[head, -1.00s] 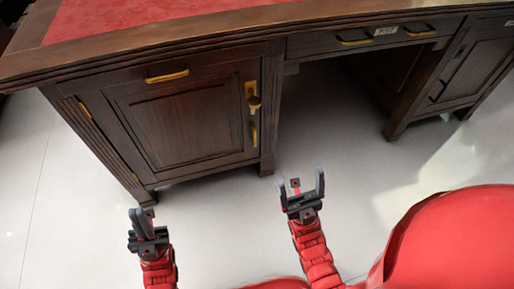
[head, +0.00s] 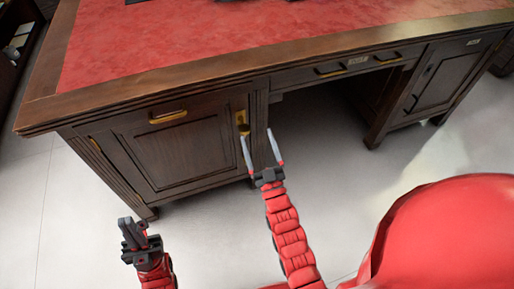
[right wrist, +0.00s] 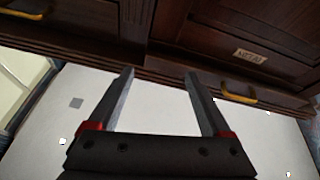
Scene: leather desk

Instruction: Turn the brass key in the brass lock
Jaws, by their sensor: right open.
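The brass lock plate (head: 242,117) is on the right edge of the left cabinet door in the head view. A brass piece shows on the plate, but it is too small to tell whether it is the key. My right gripper (head: 259,137) is open and empty in front of the cabinet, just below and right of the lock in the picture. Its left finger overlaps the area under the plate. The right wrist view shows its two fingers (right wrist: 158,78) apart with nothing between them; the lock does not show there. My left gripper (head: 134,232) is low at the left, over the floor.
The dark wooden desk has a red leather top (head: 250,35). The left cabinet door (head: 175,155) is closed and a brass drawer handle (head: 168,117) sits above it. The right wrist view shows a yellow handle (right wrist: 238,97) and a label (right wrist: 250,57).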

